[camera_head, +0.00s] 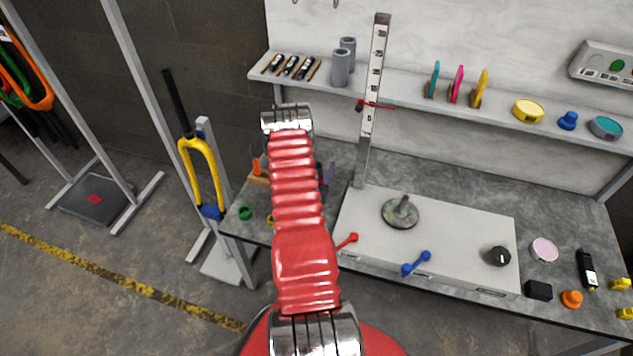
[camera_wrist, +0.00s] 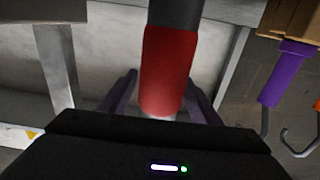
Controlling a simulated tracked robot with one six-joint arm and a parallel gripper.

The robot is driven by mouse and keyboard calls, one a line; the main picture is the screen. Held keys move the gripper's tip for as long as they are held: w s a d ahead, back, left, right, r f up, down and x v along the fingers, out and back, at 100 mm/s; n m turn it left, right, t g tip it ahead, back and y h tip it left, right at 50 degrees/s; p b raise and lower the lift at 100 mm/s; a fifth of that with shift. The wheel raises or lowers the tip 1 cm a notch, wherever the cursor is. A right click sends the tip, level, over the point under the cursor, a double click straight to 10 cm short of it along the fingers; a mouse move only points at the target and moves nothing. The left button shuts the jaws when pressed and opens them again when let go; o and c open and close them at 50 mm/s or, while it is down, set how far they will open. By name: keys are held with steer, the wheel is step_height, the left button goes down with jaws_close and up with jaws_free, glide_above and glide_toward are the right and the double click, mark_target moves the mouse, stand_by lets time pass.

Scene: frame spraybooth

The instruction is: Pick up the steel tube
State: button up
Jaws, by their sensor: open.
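A cylinder (camera_wrist: 166,70) with a red lower part and a dark grey upper part stands out in the wrist view, its near end pale. It may be the steel tube, but I cannot tell for sure. My gripper (camera_wrist: 161,88) is open, with one dark purple finger on each side of the cylinder. Whether the fingers touch it is unclear. In the head view my red arm hides the gripper's tips and this cylinder. Two plain grey cylinders (camera_head: 340,68) stand upright on the wall shelf, beyond my arm.
The shelf (camera_head: 405,80) also holds markers, coloured tools and tins. An upright metal post (camera_head: 373,110) rises right of my arm. The workbench (camera_head: 575,225) carries a white box (camera_head: 455,235) and small items. A purple-handled hook tool (camera_wrist: 285,75) is right of the cylinder. A yellow fork (camera_head: 205,165) stands left.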

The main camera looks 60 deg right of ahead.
stand_by(0.4)
jaws_close()
stand_by(0.6)
